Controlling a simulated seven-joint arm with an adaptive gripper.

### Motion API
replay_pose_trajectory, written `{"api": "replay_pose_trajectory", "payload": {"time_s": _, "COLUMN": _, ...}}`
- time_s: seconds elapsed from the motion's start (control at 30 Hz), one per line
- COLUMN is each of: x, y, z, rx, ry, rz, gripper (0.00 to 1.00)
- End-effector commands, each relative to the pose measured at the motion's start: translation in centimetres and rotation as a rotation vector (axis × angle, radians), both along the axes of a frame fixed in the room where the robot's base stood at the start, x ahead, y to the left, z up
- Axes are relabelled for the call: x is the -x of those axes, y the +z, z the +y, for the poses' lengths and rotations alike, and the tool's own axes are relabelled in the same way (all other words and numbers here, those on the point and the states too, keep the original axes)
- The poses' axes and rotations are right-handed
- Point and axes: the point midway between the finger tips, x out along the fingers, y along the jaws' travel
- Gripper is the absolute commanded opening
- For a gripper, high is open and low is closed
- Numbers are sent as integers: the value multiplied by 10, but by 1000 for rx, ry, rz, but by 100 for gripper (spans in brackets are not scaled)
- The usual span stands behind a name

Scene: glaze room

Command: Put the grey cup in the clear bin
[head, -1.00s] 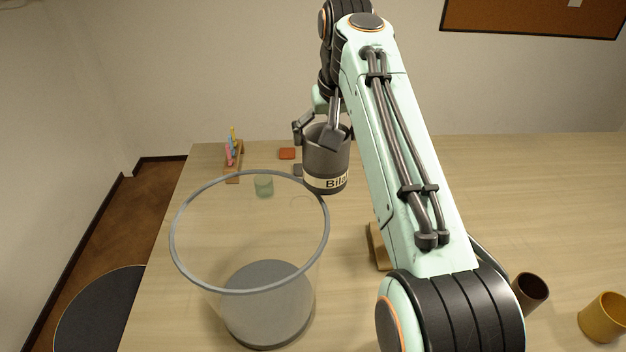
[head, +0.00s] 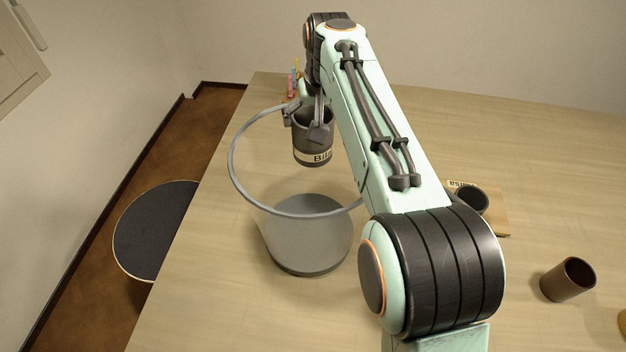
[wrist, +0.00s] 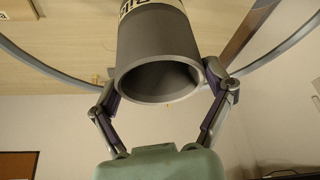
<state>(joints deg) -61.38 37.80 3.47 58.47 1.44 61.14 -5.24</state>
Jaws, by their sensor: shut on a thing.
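The grey cup (head: 312,147), dark grey with a pale lettered band, is held upright by my gripper (head: 304,121). In the wrist view the fingers (wrist: 163,86) are shut on both sides of the cup (wrist: 162,40), whose open mouth faces the camera. The clear bin (head: 233,172) stands on the table with a grey rim and grey bottom. In the head view the cup appears inside the rim outline, towards its far side. The rim (wrist: 60,75) passes behind the cup in the wrist view. My arm hides the bin's right rim.
A dark cup (head: 473,201) stands on a wooden board (head: 497,222) with a label, partly behind my arm. A brown cup (head: 556,284) and a yellow item's edge (head: 622,322) are at the right. A round dark stool (head: 150,232) is left of the table.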

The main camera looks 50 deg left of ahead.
Motion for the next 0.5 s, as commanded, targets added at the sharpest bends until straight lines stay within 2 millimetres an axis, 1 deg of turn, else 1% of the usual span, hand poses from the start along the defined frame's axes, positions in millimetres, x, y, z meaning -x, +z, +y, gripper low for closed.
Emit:
{"api": "replay_pose_trajectory", "payload": {"time_s": 0.03, "x": 0, "y": -14, "z": -1, "rx": 3, "ry": -1, "rz": 2, "gripper": 41}}
{"api": "replay_pose_trajectory", "payload": {"time_s": 0.1, "x": 0, "y": -31, "z": 0, "rx": 2, "ry": -1, "rz": 1, "gripper": 41}}
{"api": "replay_pose_trajectory", "payload": {"time_s": 0.3, "x": 0, "y": -77, "z": -1, "rx": 3, "ry": -1, "rz": 2, "gripper": 41}}
{"api": "replay_pose_trajectory", "payload": {"time_s": 0.5, "x": 0, "y": -116, "z": 0, "rx": 1, "ry": 0, "rz": 0, "gripper": 41}}
